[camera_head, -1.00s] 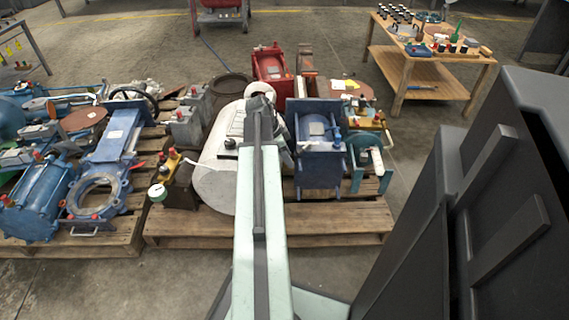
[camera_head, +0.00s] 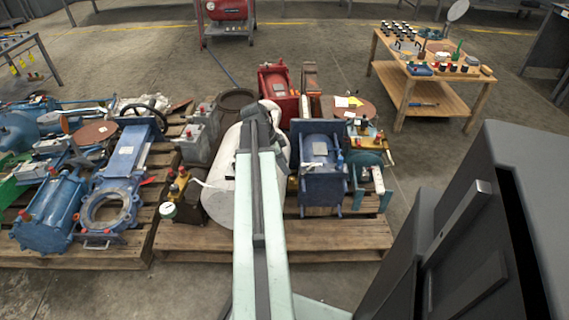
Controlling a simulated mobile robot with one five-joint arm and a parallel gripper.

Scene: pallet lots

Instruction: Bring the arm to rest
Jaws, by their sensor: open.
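My pale green and grey arm reaches forward from the bottom middle of the head view over the middle pallet (camera_head: 330,235). Its far end lies over a large whitish cylinder (camera_head: 222,195) on that pallet. My gripper's fingers do not show; the far end of the arm hides them. I cannot tell whether they touch anything.
The middle pallet also bears a blue machine (camera_head: 322,175), a red machine (camera_head: 277,90) and grey parts. A left pallet (camera_head: 130,250) holds blue valves. A wooden table (camera_head: 440,92) with small items stands back right. Floor is clear between.

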